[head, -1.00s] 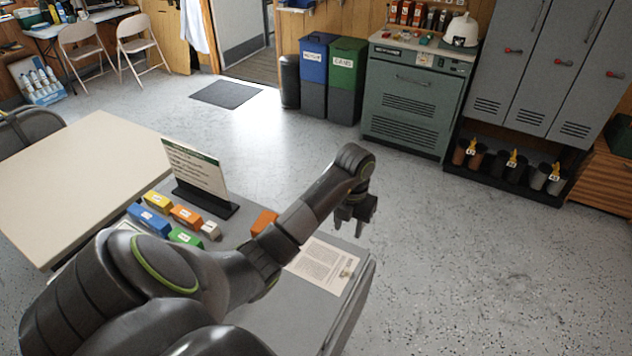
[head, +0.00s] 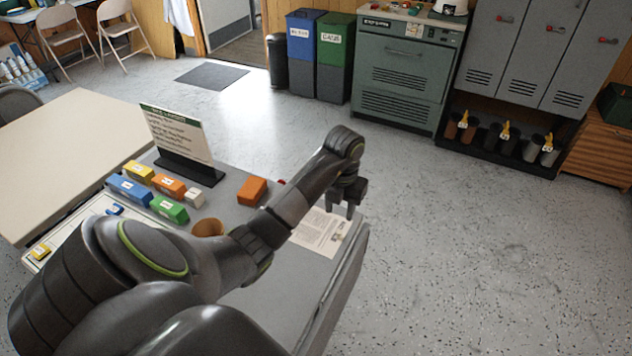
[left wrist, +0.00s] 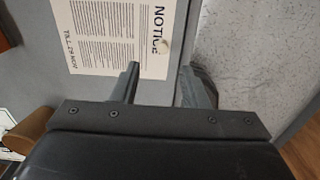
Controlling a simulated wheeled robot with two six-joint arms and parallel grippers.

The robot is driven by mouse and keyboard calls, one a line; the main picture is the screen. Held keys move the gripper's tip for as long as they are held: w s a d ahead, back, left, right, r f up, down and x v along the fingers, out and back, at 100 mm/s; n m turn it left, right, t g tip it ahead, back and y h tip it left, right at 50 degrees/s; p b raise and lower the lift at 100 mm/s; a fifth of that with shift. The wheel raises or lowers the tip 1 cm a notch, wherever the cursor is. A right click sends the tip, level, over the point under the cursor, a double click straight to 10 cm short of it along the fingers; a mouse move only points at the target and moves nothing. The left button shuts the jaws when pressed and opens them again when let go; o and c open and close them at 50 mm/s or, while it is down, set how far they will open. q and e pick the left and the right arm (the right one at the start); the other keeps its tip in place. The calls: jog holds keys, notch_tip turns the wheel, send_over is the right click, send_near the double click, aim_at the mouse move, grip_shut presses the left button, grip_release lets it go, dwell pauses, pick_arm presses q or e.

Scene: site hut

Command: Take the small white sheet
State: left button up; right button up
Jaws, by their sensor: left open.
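The small white sheet (head: 316,232) lies flat on the grey table top (head: 285,295), near its right edge. My left gripper (head: 343,212) is open and empty, over the sheet's right part and the table edge. In the left wrist view its fingers (left wrist: 158,75) are apart, one by the sheet's corner, the other past the table edge. My right gripper is not in view.
Coloured boxes, including a blue one (head: 129,190) and an orange one (head: 252,190), and a sign on a dark stand (head: 190,170) are on the table. A brown round thing (head: 207,228) is partly behind my arm. Open floor (head: 480,240) lies to the right.

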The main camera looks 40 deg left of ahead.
aim_at(339, 231)
pick_arm(q)
jog(key=shift+f+b, duration=1.35)
jog(key=shift+f, duration=0.45)
jog(key=shift+d+f, duration=0.2)
jog(key=shift+f, duration=2.05)
grip_shut()
